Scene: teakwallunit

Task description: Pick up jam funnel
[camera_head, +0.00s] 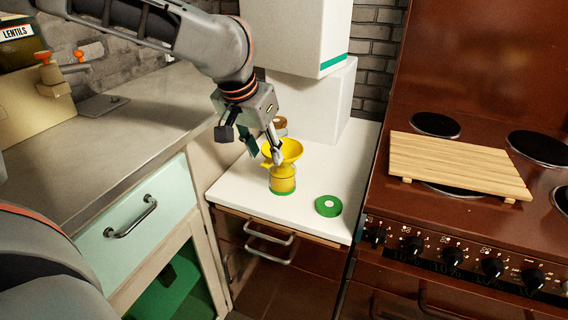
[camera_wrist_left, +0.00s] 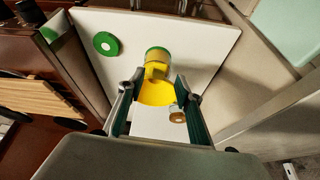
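The yellow jam funnel (camera_head: 291,149) sits upright, wide mouth up, on a yellow jar with a green base (camera_head: 283,182) on the white counter. The funnel (camera_wrist_left: 157,92) also shows in the left wrist view, below the jar's green end. My left gripper (camera_head: 264,150) is at the funnel's rim, reaching down from the upper left. In the left wrist view my left gripper (camera_wrist_left: 157,110) is open, with one finger on each side of the funnel's mouth. I cannot tell whether a finger touches it. My right gripper is not in view.
A green ring-like disc (camera_head: 328,206) lies right of the jar. A small brown round item (camera_head: 280,123) is close behind the funnel. White boxy units (camera_head: 318,100) stand at the back. A brown stove with a wooden board (camera_head: 458,166) is at right.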

